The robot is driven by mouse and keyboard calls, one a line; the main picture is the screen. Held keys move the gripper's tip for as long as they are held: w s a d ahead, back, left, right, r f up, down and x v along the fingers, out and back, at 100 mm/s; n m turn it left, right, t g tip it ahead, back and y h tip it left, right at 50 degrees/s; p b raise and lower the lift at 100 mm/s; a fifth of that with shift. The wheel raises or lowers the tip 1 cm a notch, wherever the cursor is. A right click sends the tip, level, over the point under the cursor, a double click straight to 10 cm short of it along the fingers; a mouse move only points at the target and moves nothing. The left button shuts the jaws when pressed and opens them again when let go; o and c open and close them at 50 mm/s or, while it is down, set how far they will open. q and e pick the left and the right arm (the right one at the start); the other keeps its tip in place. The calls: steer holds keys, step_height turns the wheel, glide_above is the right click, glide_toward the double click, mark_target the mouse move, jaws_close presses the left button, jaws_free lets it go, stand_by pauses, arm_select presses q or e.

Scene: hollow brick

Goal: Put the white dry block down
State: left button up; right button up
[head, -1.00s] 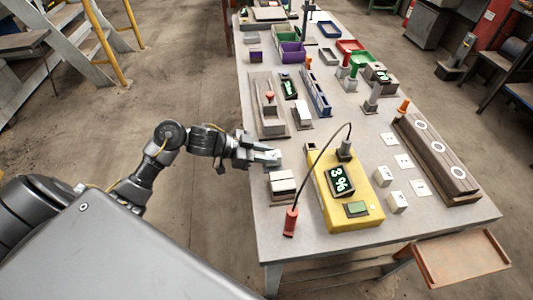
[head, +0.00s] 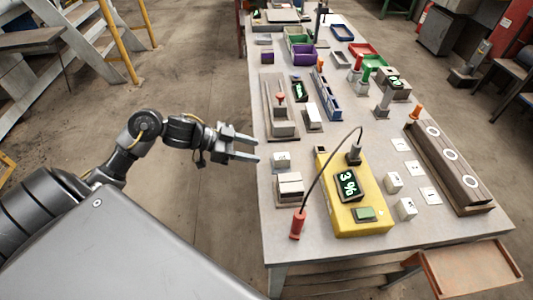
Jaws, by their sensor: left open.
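A small white block (head: 281,160) rests on the left edge area of the grey table (head: 330,252), just behind a larger pale block on a brown base (head: 289,186). A small dark mark shows on it, too small to read. My left gripper (head: 256,148) is open and empty, its two fingers pointing right toward the block. It is apart from the block, up and to its left, near the table's left edge. Two other small white blocks (head: 393,182) (head: 406,208) stand right of the yellow meter (head: 348,196). My right gripper is out of view.
The meter has a lit display, a black cable and a red-handled probe (head: 298,223) at the table's front left. White cards (head: 401,145) and a long block with three rings (head: 447,165) lie to the right. Trays and bins (head: 303,53) fill the far end.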

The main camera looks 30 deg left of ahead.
arm_select(q)
steer(key=v, duration=0.4)
steer(key=shift+w, duration=0.1)
stand_by(0.5)
